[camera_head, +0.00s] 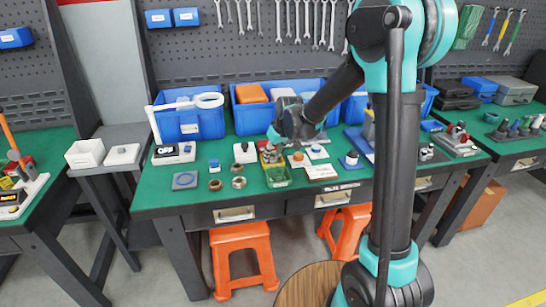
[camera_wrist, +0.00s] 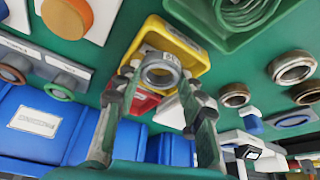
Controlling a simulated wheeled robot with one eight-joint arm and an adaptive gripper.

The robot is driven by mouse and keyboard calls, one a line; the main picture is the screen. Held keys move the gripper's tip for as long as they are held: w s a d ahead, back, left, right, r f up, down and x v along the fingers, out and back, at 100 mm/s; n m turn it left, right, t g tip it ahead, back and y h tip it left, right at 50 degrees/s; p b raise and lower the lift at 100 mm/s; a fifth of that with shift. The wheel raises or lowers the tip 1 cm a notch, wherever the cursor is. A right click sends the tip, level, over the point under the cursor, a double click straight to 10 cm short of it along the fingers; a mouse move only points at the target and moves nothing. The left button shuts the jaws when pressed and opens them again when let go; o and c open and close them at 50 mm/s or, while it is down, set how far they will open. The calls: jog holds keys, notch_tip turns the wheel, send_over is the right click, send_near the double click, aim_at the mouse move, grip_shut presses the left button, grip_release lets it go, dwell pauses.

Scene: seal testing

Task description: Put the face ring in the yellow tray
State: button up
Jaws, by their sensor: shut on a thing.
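My gripper (camera_wrist: 160,80) is shut on a grey metal ring, the face ring (camera_wrist: 160,68), gripped between its two fingertips in the wrist view. Behind the ring is the yellow tray (camera_wrist: 195,48), and the ring overlaps it in the picture. I cannot tell whether the ring hangs above the tray or touches it.
A green tray (camera_head: 289,182) with coiled parts stands close in front. Several loose rings (camera_head: 215,185) lie to its left. A red tray (camera_wrist: 142,104) adjoins the yellow one. Blue bins (camera_head: 190,122) line the back. Small fixtures stand to the right.

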jog(key=shift+f, duration=0.6)
jog(key=o, duration=0.9)
jog(key=shift+f, duration=0.1)
jog(key=v, duration=1.2)
jog(key=s+d+f+m+h, duration=0.1)
jog(key=s+d+f+m, duration=0.1)
jog(key=s+d+f, duration=0.2)
jog(key=s+d+f+m+h, duration=0.1)
jog(key=s+d+f+m, duration=0.2)
jog(key=s+d, duration=0.8)
jog(key=s+d+f+m, duration=0.2)
jog(key=s+d+f, duration=0.3)
jog(key=s+d, duration=0.2)
jog(key=shift+s+d+m+t+h, duration=0.3)
jog(key=shift+s+d+h, duration=0.1)
jog(key=shift+s, duration=0.2)
